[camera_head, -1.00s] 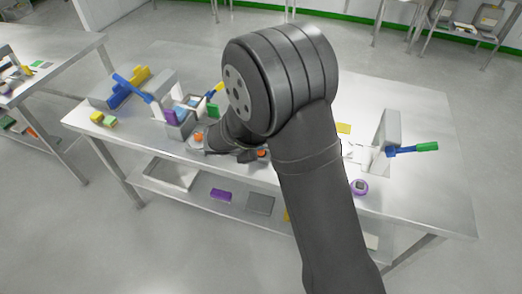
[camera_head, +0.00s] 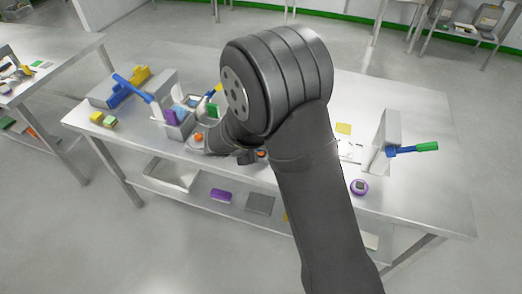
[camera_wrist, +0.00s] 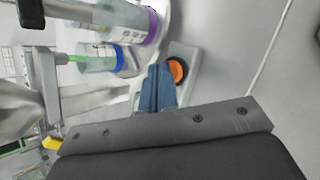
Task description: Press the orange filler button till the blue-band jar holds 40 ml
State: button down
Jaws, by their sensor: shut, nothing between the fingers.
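The orange button (camera_wrist: 178,70) sits on a pale square base in the wrist view. My gripper (camera_wrist: 160,72) is shut and empty, its blue-grey fingertips just left of the button and partly overlapping it. I cannot tell whether they touch it. The blue-band jar (camera_wrist: 97,58) is clear, lies sideways in the picture, and has a green strip at its left end. Its fill level cannot be read. In the head view, two orange buttons show, one at left (camera_head: 198,137) and one at right (camera_head: 261,154); my arm hides the jar.
A purple-band jar (camera_wrist: 125,15) is beside the blue-band one. The table's front right is mostly clear.

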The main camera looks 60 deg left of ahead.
jog(key=shift+r, duration=0.1)
dwell(0.3)
jog(key=shift+r, duration=0.8)
jog(key=shift+r, duration=2.5)
jog(key=shift+f, duration=0.15)
notch_tip(320, 180, up, 4)
jog(key=shift+r, duration=0.1)
